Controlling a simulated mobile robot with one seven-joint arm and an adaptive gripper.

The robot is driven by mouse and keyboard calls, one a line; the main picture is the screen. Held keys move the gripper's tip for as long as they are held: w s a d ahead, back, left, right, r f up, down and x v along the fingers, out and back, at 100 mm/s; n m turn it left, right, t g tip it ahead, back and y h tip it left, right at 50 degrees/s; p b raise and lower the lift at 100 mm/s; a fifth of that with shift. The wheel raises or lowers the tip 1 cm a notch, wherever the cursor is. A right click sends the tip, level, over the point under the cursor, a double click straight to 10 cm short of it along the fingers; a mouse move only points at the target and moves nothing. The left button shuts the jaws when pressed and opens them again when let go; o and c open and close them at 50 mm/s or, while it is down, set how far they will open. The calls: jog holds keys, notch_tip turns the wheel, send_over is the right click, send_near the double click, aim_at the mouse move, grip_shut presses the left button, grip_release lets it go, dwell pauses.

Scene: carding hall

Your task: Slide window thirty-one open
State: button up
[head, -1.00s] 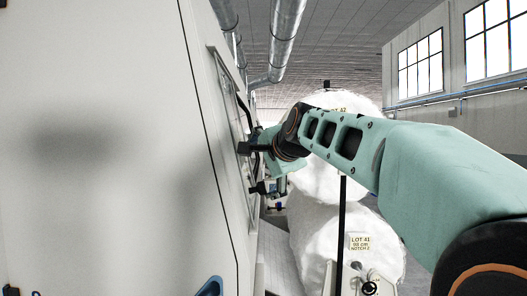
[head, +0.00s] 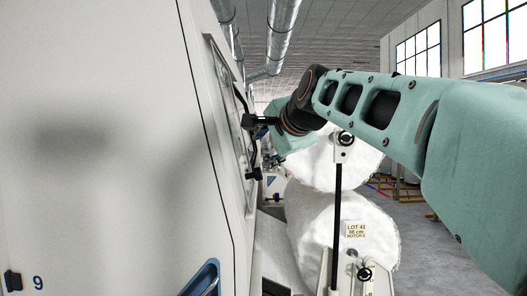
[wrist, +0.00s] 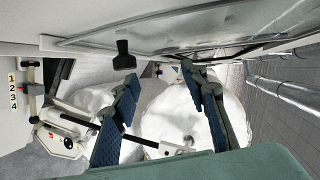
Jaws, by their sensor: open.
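A framed window (head: 222,105) is set in the pale machine side on the left, seen very edge-on in the head view. Its clear pane and metal frame (wrist: 200,25) cross the top of the wrist view. No number thirty-one is readable. A black knob-like piece (wrist: 124,55) stands out from the panel near the pane's left end in the wrist view. My gripper (wrist: 165,84) is open, its two blue-padded fingers wide apart, with nothing seen between them but background. The knob lies close to the left fingertip; I cannot tell if they touch. In the head view the fingers are mostly hidden.
Large white fibre rolls (head: 345,245) stand beyond my arm, with a black upright rod (head: 338,210) before them. A blue-edged recess (head: 203,280) is low on the panel. A plate numbered 1 to 4 (wrist: 13,92) is at left. Floor is open at right.

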jog(key=b+v, duration=0.1)
jog(key=v, duration=0.6)
jog(key=shift+s+f, duration=0.15)
jog(key=shift+s, duration=0.2)
jog(key=shift+a, duration=0.1)
jog(key=shift+s, duration=0.1)
dwell(0.7)
